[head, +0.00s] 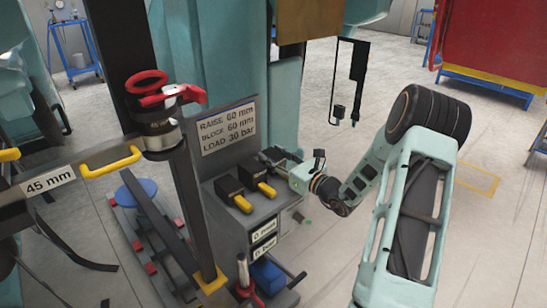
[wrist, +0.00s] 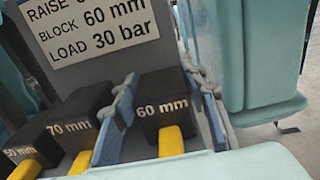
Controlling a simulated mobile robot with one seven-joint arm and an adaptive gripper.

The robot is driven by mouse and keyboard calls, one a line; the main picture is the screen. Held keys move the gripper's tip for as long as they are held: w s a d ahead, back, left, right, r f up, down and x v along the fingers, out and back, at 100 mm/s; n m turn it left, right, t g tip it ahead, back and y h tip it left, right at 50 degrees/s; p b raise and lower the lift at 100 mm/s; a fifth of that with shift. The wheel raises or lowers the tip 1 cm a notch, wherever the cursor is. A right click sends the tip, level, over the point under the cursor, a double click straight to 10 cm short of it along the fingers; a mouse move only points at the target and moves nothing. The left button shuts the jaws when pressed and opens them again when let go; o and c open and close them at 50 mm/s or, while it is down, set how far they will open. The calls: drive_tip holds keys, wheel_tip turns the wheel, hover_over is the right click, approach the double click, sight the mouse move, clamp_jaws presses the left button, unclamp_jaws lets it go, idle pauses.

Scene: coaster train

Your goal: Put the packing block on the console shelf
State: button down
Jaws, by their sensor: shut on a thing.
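A black packing block marked 60 mm (wrist: 163,88), with a yellow handle, stands at the right of the row of blocks in the wrist view. My gripper (wrist: 165,100) has one finger on each side of it and is shut on it. In the head view my gripper (head: 276,158) is at the back right of the console shelf (head: 223,214) and mostly hides this block. Blocks marked 70 mm (wrist: 75,122) and 50 mm (wrist: 25,148) stand to its left. I cannot tell whether the held block touches the shelf.
A sign (head: 228,126) reading raise 60 mm, block 60 mm, load 30 bar stands behind the shelf. A dark post (head: 190,205) and a bar labelled 45 mm (head: 50,182) with yellow handle are left. Open floor lies right of the console.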

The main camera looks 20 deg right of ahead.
drive_tip(key=shift+r, duration=0.15)
drive_tip(key=c, duration=1.2)
unclamp_jaws()
drive_tip(key=shift+f, duration=0.2)
drive_tip(key=shift+r, duration=0.2)
drive_tip(key=p+v, duration=0.2)
drive_tip(key=v, duration=1)
drive_tip(key=shift+f, duration=0.1)
